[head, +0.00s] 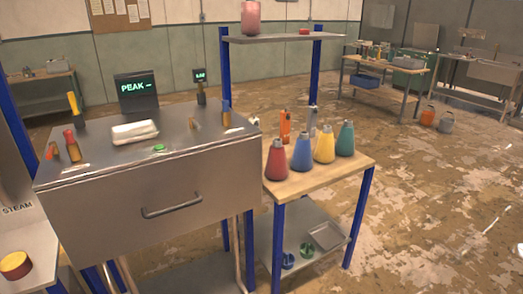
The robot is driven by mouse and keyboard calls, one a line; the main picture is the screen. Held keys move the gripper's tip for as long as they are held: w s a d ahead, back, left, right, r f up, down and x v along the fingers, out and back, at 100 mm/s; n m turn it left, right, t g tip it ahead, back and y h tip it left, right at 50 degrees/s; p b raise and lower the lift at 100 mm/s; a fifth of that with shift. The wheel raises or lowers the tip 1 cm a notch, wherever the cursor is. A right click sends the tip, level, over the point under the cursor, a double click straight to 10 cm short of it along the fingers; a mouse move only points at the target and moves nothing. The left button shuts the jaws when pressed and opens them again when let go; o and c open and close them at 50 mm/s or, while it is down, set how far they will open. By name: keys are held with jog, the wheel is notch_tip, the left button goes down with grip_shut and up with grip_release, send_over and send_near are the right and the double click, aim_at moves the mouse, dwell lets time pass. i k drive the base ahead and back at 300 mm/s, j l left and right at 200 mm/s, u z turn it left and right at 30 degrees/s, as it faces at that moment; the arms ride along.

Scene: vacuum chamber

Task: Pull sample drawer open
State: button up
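The sample drawer (105,217) has a wide brushed-metal front on the left side of the head view. A dark bar handle (172,207) runs across the lower middle of that front. The front meets the metal top (190,147) along its upper edge, and no open drawer inside shows. The drawer looks shut, though its side seams are hard to make out. Nothing touches the handle. My gripper is not in view.
On the metal top are a white folded cloth (134,132), a display reading PEAK (137,91) and small tools. A wooden-topped bench (322,178) with several coloured flasks stands right of the drawer. Open floor (430,215) lies at the right.

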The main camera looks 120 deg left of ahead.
aim_at(96, 220)
jog(key=u, duration=3.6)
